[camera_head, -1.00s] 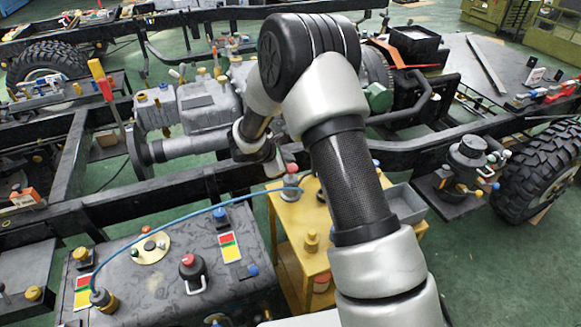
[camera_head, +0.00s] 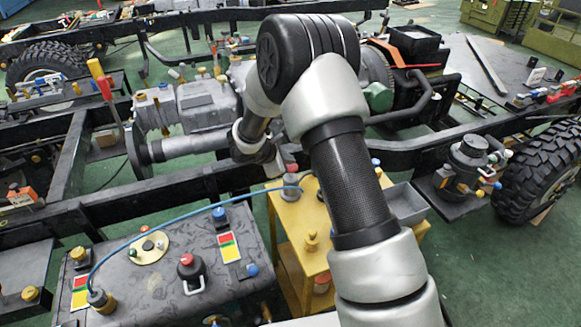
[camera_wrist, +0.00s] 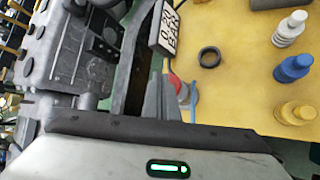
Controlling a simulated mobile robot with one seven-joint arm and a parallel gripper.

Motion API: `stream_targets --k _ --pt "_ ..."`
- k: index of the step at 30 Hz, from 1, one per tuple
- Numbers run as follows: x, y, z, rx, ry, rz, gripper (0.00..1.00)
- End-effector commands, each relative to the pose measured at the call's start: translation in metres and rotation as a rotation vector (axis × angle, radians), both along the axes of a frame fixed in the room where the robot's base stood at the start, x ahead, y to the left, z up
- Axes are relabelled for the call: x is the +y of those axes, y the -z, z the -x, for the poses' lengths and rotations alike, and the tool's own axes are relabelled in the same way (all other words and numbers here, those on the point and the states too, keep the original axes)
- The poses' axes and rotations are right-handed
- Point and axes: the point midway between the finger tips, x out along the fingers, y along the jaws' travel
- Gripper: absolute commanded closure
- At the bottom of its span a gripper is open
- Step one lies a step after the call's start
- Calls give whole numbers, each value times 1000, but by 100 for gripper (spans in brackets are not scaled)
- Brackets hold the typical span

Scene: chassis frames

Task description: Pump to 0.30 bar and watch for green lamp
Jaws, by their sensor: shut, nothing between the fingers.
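A yellow stand (camera_head: 278,205) carries a red-topped pump-like fitting (camera_head: 291,178), with a blue hose (camera_head: 180,205) running left to a fitting (camera_head: 100,299) on the dark tank (camera_head: 140,290). In the wrist view, the red top (camera_wrist: 178,84) sits just right of my gripper (camera_wrist: 164,92), partly covered by it; whether they touch is unclear. My gripper is shut and empty. A small display (camera_wrist: 168,28) shows sideways digits that I cannot read reliably. A round yellow plate (camera_head: 149,247) on the tank bears small red and green spots; whether any is lit is unclear.
Several coloured fittings, including a blue one (camera_wrist: 293,68), stand on the yellow top, with a black ring (camera_wrist: 209,57). A grey bin (camera_head: 405,203) is at the stand's right. The dark chassis rail (camera_head: 150,200) runs behind. A red knob (camera_head: 187,260) rises from the tank.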

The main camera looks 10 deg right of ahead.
Motion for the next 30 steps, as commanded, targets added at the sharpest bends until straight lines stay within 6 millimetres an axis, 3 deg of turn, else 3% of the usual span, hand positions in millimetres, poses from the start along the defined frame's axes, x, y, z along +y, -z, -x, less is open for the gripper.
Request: stream_targets --k 30 --pt "0 11 0 1 1 0 100"
